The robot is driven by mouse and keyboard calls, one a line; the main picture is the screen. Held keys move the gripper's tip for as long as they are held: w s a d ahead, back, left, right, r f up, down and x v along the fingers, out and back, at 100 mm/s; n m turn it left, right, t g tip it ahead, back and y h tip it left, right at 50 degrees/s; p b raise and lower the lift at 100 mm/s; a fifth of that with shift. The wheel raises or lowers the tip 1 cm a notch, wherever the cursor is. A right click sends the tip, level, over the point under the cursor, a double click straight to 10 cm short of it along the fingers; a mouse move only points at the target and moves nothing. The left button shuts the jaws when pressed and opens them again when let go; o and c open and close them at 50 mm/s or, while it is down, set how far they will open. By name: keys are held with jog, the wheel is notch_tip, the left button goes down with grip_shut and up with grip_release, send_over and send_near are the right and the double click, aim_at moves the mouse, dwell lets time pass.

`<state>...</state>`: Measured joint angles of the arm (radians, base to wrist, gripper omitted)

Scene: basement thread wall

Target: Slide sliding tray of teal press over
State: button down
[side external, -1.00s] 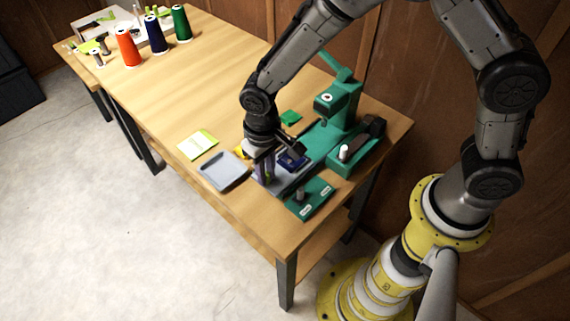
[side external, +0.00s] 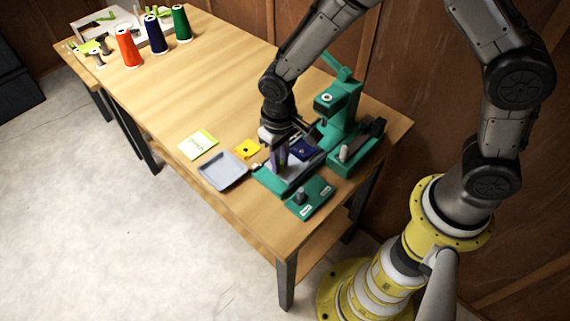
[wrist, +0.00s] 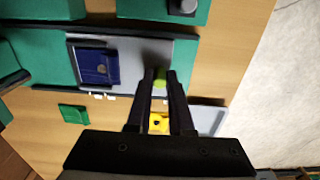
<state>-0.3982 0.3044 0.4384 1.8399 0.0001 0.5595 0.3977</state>
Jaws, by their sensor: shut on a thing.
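The teal press (side external: 341,112) stands at the right end of the table, with its base along the tabletop. Its grey sliding tray (wrist: 155,52) lies on the base and carries a dark blue block (wrist: 97,67); the block also shows partly behind my gripper in the side view (side external: 302,150). My gripper (wrist: 160,82) points down at the tray's outer end. Its fingers are shut on a small yellow-green knob (wrist: 159,79) at that end. In the side view my gripper (side external: 280,165) covers part of the tray. A bare teal stretch of the base (side external: 268,181) shows beyond the tray's outer end.
A teal plate with a grey peg (side external: 309,197) lies close in front of the press. A grey dish (side external: 222,173), a yellow piece (side external: 246,149) and a pale note (side external: 197,144) lie to the left. Thread cones (side external: 154,37) stand at the far end. The middle tabletop is clear.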

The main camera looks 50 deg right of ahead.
aim_at(297, 153)
jog(key=shift+d, duration=2.85)
jog(key=c, duration=0.8)
grip_release()
jog(key=shift+r, duration=0.1)
jog(key=shift+r, duration=2.95)
jog(key=shift+r, duration=0.1)
jog(key=shift+r, duration=1.9)
